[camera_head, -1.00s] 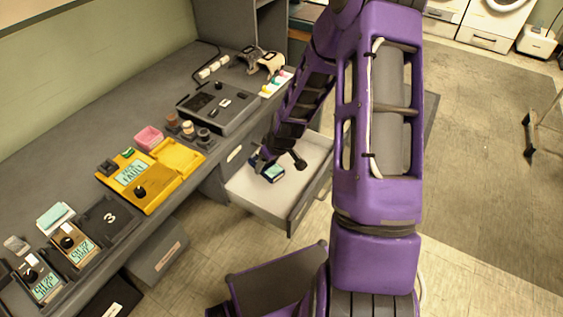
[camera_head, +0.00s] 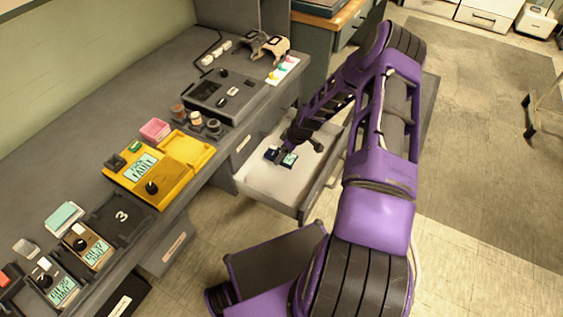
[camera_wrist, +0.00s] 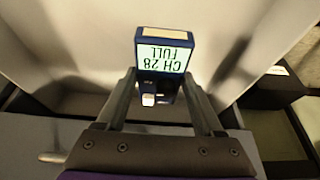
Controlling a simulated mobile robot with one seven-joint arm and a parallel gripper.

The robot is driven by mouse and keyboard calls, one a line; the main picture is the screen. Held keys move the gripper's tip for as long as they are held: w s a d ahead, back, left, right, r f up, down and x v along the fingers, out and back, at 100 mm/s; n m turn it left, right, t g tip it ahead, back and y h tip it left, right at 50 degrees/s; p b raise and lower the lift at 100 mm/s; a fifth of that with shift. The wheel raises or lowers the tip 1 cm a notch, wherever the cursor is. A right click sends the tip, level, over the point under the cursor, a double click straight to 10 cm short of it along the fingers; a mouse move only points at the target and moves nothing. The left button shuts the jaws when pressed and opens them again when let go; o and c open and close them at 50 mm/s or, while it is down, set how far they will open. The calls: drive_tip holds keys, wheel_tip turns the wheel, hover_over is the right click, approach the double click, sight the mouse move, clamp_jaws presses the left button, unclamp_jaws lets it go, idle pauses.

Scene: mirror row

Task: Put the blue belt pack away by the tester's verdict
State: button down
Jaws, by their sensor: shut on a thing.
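The blue belt pack (camera_wrist: 165,35) is between the two fingers of my gripper (camera_wrist: 160,85) in the wrist view. Its lit screen reads "CH 28 FULL", upside down. In the head view the pack (camera_head: 289,159) shows its pale screen within the open drawer's outline. My gripper (camera_head: 283,154) is shut on it there. I cannot tell whether the pack touches the drawer floor. The pale-lined drawer (camera_head: 262,188) is pulled out under the bench. The yellow tester (camera_head: 157,185) on the bench shows "FAULT" on its screen. Its yellow cradle (camera_head: 185,150) looks empty.
A dark slot marked 3 (camera_head: 118,220) and tan packs (camera_head: 88,247) with lit screens sit at the bench's near end. A pink box (camera_head: 155,130), small jars (camera_head: 195,119) and a grey console (camera_head: 217,95) stand farther along. Closed labelled drawers (camera_head: 172,250) lie below.

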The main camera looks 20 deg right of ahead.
sight(279, 170)
wheel_tip(279, 170, down, 6)
drive_tip(key=shift+r, duration=0.1)
idle(0.4)
drive_tip(key=shift+f+b, duration=0.35)
drive_tip(key=shift+b, duration=0.35)
drive_tip(key=shift+f+b, duration=0.3)
drive_tip(key=shift+b, duration=0.1)
unclamp_jaws()
drive_tip(key=shift+r, duration=0.1)
